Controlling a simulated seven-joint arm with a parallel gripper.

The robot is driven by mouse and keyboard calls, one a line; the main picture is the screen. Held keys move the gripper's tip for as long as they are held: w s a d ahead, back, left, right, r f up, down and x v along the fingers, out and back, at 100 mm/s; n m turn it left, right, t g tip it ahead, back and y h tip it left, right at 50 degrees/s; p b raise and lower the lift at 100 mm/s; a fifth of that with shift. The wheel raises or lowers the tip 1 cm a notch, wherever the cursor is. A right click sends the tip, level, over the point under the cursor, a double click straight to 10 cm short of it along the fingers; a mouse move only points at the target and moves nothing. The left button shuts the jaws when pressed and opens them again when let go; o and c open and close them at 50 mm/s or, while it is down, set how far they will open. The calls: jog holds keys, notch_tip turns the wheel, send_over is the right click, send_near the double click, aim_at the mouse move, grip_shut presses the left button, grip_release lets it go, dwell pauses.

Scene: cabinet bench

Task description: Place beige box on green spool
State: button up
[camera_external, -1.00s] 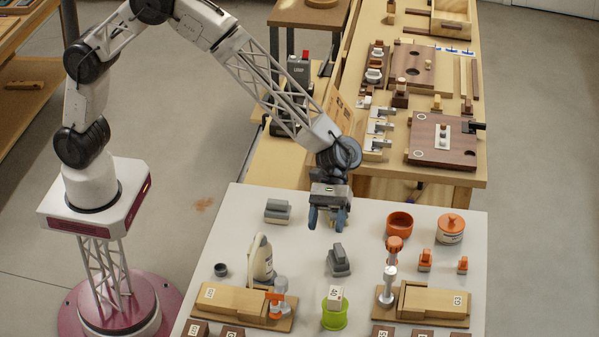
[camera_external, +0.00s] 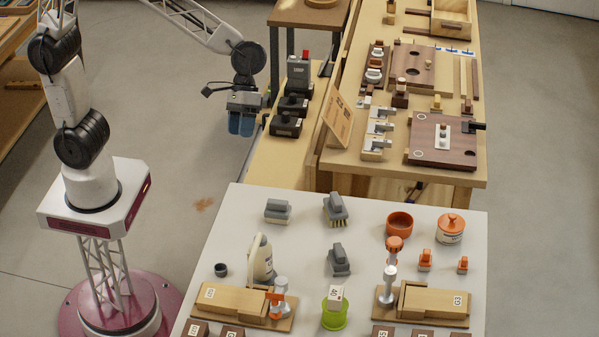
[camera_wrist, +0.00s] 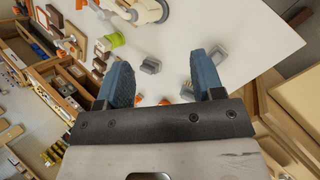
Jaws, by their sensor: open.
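The beige box (camera_external: 335,293), with dark marking on one face, sits on top of the green spool (camera_external: 333,318) at the front of the white table. It looks at rest there, with nothing else touching it. My gripper (camera_external: 242,124) is far from both, up and left of the white table, beyond its back edge. In the wrist view my gripper (camera_wrist: 166,70) has its two blue fingers wide apart with nothing between them. The green spool (camera_wrist: 116,40) shows small near the top of that view.
Two wooden blocks (camera_external: 232,302) (camera_external: 437,300) with clamps flank the spool. A white bottle (camera_external: 262,258), grey brush (camera_external: 336,208), orange bowl (camera_external: 399,224) and orange-lidded jar (camera_external: 451,228) stand on the white table (camera_external: 300,235). Black devices (camera_external: 288,122) stand right of my gripper.

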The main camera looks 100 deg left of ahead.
jog(key=s+a+m+t+y, duration=0.1)
jog(key=s+a+m+y, duration=0.1)
jog(key=s+a, duration=0.3)
jog(key=s+a+m+t+y, duration=0.1)
jog(key=s+a, duration=0.4)
jog(key=s, duration=0.9)
jog(key=s+a+m+y, duration=0.3)
jog(key=s+a+m, duration=0.1)
jog(key=s, duration=0.5)
jog(key=shift+s+a+r+m+t+y, duration=0.15)
jog(key=shift+s+a+m+t+y, duration=0.15)
jog(key=shift+s+a+m+t, duration=0.15)
